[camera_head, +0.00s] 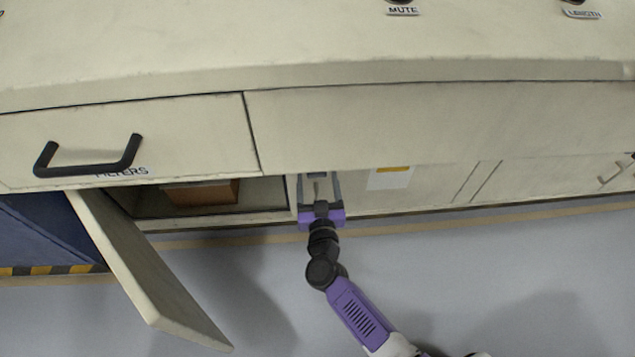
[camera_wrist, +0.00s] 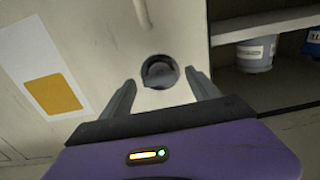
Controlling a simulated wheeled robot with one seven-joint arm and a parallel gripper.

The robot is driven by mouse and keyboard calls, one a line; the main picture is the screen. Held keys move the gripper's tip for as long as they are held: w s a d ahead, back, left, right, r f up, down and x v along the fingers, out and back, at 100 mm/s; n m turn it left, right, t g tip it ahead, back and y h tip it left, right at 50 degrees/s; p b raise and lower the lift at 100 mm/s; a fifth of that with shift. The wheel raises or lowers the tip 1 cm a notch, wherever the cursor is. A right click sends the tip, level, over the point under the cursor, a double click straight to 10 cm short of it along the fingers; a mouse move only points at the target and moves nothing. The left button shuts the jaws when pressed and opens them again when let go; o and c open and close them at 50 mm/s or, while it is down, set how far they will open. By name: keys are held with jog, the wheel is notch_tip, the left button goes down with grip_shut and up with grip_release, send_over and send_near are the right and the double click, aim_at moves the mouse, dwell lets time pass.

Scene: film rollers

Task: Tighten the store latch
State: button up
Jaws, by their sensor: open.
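The latch appears to be a round dark knob (camera_wrist: 160,71) on the pale cabinet front in the wrist view. No label naming it can be read. My gripper (camera_wrist: 162,78) is open, with one finger on each side of the knob. I cannot tell whether the fingers touch it. In the head view my gripper (camera_head: 319,186) is at the cabinet front, just right of the open compartment, under the counter's overhang. The knob is not clearly visible there.
A cabinet door (camera_head: 145,270) hangs open at the left, with a brown box (camera_head: 202,192) inside the compartment. Above is a closed FILTERS drawer (camera_head: 180,140) with a black handle (camera_head: 88,165). Floor is clear at right.

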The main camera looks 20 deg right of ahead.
jog(key=c, duration=1.4)
jog(key=shift+o, duration=0.2)
jog(key=shift+m, duration=0.4)
jog(key=m+p, duration=0.1)
jog(key=m, duration=0.6)
jog(key=shift+m, duration=0.3)
jog(key=m, duration=0.4)
jog(key=shift+m, duration=0.3)
jog(key=shift+m+b, duration=0.7)
jog(key=shift+m, duration=1.4)
